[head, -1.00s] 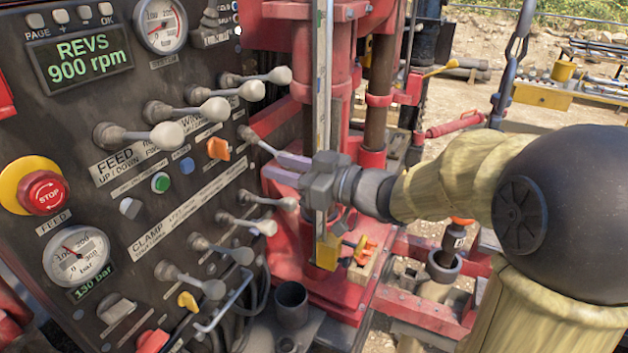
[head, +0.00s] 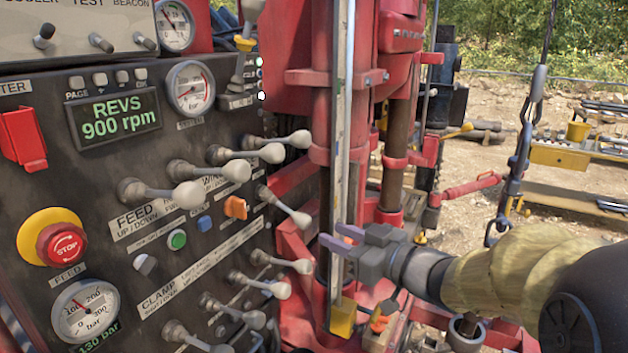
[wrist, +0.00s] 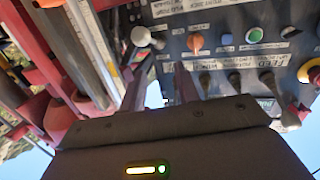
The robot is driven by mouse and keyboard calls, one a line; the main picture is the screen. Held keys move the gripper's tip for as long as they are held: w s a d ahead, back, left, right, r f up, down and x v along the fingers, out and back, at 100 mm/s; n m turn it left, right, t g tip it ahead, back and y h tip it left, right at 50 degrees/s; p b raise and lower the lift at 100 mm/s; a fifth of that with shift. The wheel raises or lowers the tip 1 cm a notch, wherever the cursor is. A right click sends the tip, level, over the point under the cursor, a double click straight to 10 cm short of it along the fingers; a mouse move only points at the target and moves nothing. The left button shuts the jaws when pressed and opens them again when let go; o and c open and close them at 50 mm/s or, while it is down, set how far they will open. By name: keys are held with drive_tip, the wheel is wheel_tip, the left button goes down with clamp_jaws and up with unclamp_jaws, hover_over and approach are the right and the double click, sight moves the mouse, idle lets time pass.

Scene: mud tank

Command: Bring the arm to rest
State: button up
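My gripper (head: 342,238) is at the middle right of the head view, in front of the red mast. Its two purple-grey fingers are apart, with nothing visible between them. In the wrist view the fingers (wrist: 158,88) are also apart. The nearest lever (head: 285,206) has a pale knob and slants down to the right from the panel. Its knob is left of the fingertips, with a gap between. A pale knob (wrist: 141,36) shows beyond the fingers in the wrist view. My forearm reaches in from the right.
The dark control panel (head: 150,262) fills the left, with several levers, a red stop button (head: 62,245) and a display reading REVS 900 rpm (head: 115,116). The red mast (head: 322,120) stands behind my gripper. A chain (head: 520,150) hangs at right. Open gravel ground lies beyond.

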drive_tip(key=d+f+m+g+h, duration=0.1)
drive_tip(key=d+f+m+h, duration=0.8)
drive_tip(key=f+h, duration=0.4)
drive_tip(key=s+f+g, duration=0.8)
drive_tip(key=s+f, duration=0.2)
drive_tip(key=s, duration=0.4)
drive_tip(key=shift+s+f+m, duration=0.25)
drive_tip(key=shift+f+m, duration=0.05)
drive_tip(key=shift+m, duration=0.1)
drive_tip(key=shift+w+d, duration=0.1)
